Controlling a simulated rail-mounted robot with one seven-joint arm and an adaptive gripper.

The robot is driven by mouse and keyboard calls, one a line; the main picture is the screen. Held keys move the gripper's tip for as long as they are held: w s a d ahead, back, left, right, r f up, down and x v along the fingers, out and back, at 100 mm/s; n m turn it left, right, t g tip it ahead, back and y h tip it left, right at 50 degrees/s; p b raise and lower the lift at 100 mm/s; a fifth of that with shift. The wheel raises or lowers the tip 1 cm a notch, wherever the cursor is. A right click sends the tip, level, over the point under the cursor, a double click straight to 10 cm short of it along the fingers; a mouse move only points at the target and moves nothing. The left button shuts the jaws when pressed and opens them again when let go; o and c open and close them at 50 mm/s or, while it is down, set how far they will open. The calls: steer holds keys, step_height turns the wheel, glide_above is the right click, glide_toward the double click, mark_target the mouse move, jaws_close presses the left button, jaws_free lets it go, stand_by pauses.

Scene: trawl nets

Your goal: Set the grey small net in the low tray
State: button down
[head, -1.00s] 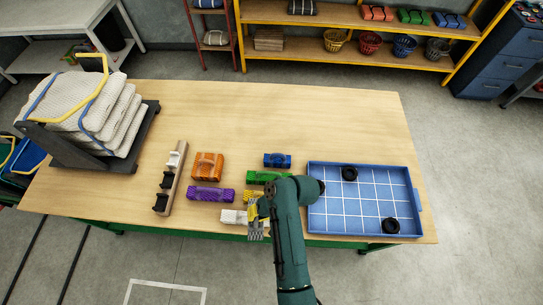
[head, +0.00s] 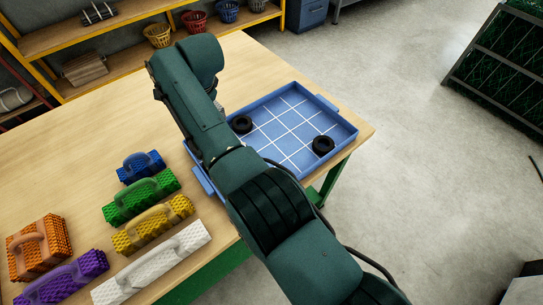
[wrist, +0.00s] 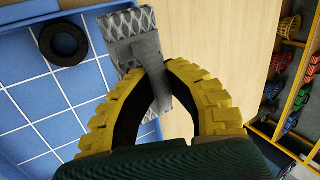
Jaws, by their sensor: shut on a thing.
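The grey small net (wrist: 128,24) is held by its handle in my gripper (wrist: 160,72), whose yellow ridged fingers are closed on it in the wrist view. The low tray (head: 275,130) is blue with a white grid and stands at the table's right end in the head view. It also fills the left of the wrist view (wrist: 25,95). There, the net appears beside the tray's rim, with bare table to its right; its height cannot be told. In the head view, my arm hides the net and gripper.
Two black rings, one at the left (head: 241,124) and one at the right (head: 323,145), lie in the tray; the cells between are clear. Blue (head: 141,166), green (head: 140,195), yellow (head: 153,224), white (head: 152,262), orange (head: 39,246) and purple (head: 65,279) nets lie on the table.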

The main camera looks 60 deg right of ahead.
steer(key=shift+d+r, duration=0.2)
steer(key=shift+d, duration=0.2)
step_height(320, 180, down, 10)
steer(key=b, duration=0.3)
steer(key=shift+f+b, duration=0.15)
steer(key=shift+b, duration=0.15)
steer(key=c, duration=1.2)
jaws_free()
